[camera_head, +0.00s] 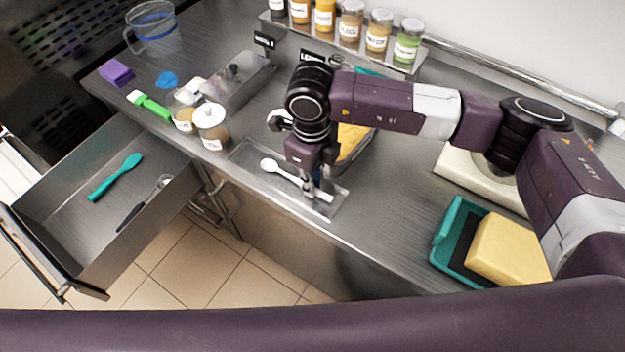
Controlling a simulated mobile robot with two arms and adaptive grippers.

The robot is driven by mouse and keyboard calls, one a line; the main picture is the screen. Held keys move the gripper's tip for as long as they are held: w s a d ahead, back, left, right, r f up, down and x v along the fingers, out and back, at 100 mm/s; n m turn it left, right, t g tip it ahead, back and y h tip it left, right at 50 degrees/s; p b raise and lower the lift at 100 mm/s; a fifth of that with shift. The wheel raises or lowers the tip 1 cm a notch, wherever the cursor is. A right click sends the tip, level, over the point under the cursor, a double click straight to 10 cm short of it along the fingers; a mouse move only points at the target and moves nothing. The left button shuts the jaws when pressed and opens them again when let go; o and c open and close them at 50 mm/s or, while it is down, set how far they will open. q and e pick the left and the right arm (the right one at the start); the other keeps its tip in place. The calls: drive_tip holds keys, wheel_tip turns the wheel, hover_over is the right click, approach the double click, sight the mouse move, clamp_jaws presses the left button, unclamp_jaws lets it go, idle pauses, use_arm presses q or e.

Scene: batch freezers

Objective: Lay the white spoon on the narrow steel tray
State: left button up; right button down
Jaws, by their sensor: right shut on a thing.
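The white spoon (283,171) is over the narrow steel tray (248,156) near the front edge of the steel counter, its bowl toward the left and its handle toward the right. My right gripper (309,187) points down and is shut on the spoon's handle. The spoon lies along the tray's length, within its outline. I cannot tell whether it touches the tray's floor. My right arm hides part of the counter behind the tray. My left gripper is not in view.
An open drawer (68,250) at left holds a teal spoon (117,176) and a dark-handled utensil (143,203). Lidded jars (211,127) stand left of the tray. A teal bin (447,238) with a yellow block (506,250) stands at right. Spice jars (351,22) line a back shelf.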

drive_tip(key=shift+f+b, duration=0.2)
drive_tip(key=shift+b, duration=0.1)
drive_tip(key=c, duration=2)
unclamp_jaws()
drive_tip(key=shift+r, duration=0.1)
drive_tip(key=shift+r+p, duration=0.15)
drive_tip(key=shift+p, duration=0.15)
drive_tip(key=shift+r+b, duration=1.5)
drive_tip(key=shift+r, duration=4.5)
